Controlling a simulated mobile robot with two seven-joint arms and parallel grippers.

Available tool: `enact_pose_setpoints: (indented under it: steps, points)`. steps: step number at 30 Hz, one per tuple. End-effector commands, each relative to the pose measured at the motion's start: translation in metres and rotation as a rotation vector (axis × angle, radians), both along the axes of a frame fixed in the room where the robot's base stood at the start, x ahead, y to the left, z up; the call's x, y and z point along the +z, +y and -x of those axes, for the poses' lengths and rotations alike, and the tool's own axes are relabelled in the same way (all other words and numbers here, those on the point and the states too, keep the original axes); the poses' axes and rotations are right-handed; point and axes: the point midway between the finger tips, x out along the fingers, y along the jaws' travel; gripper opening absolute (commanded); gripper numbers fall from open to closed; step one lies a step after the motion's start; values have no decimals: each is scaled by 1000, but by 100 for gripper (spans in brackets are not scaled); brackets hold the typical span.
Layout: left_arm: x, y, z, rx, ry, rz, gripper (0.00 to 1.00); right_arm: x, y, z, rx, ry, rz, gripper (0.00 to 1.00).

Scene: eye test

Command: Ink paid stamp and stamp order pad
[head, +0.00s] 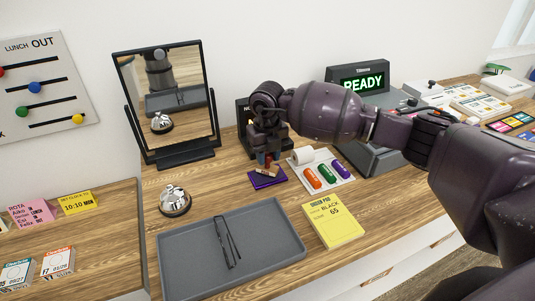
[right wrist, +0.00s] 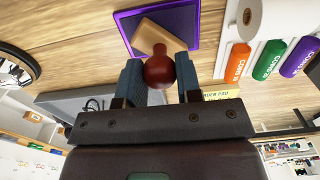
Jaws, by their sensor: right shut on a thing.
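My right gripper (head: 268,152) is shut on the round red knob of a stamp with a wooden block (head: 269,173). In the right wrist view the fingers (right wrist: 158,72) sit on either side of the red knob (right wrist: 158,71), and the wooden block (right wrist: 153,37) lies beyond it. The block is over the purple ink pad (head: 263,182), which also shows in the right wrist view (right wrist: 187,18). I cannot tell whether it touches. The yellow order pad (head: 335,221), reading "BLACK 65", lies to the front right, apart from the stamp. My left gripper is not in view.
A grey tray (head: 185,258) holding glasses (head: 228,243) lies in front, with a bell (head: 175,200) behind it. A mirror (head: 166,95) stands at the back left. Orange, green and purple rolls (head: 325,174) and a READY machine (head: 360,83) are to the right.

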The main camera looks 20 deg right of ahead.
Motion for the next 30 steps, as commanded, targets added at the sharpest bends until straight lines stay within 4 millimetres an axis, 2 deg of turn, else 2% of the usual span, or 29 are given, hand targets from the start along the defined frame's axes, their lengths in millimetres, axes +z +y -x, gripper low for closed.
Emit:
enact_pose_setpoints:
  steps: [30]
  points:
    - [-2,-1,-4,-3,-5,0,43,-8,0,0,0,0,0,17]
